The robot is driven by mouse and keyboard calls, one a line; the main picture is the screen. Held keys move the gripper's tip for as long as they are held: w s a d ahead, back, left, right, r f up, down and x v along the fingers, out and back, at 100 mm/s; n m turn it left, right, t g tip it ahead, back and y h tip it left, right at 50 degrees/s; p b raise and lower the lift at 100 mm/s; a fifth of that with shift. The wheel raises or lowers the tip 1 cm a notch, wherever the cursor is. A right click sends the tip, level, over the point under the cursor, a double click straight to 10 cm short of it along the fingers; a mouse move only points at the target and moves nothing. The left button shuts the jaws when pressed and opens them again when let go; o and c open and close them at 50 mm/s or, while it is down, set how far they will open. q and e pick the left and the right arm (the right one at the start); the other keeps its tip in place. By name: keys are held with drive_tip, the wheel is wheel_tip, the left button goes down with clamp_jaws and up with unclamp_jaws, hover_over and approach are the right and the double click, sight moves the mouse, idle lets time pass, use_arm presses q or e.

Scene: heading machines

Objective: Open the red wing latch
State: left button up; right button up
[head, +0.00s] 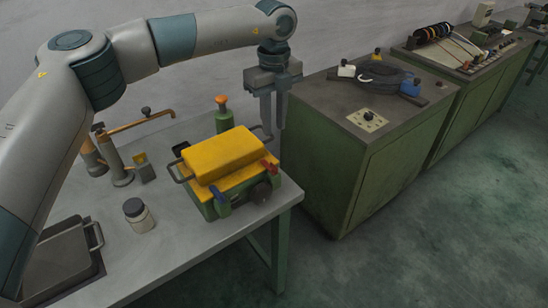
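The red wing latch (268,166) is a small red lever on the right end of a green machine (210,208) with a yellow top cover (222,153). The machine stands at the front right of the grey table. A blue wing latch (222,196) sits on its near left corner. My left gripper (273,132) points down behind and above the red latch, by the cover's right handle. I see no contact with the latch. Its fingers look close together, but the gap is unclear. My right gripper is out of view.
A white jar with a dark lid (139,215), copper-armed fittings (120,165) and an orange-topped green bottle (223,115) stand on the table (175,270). A dark tray (65,260) lies at left. A green cabinet (390,160) stands close at right.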

sight(274, 165)
use_arm(q)
wheel_tip(274, 165, down, 14)
drive_tip(key=p, duration=0.5)
drive_tip(key=shift+r, duration=0.25)
drive_tip(key=shift+c, duration=0.5)
clamp_jaws()
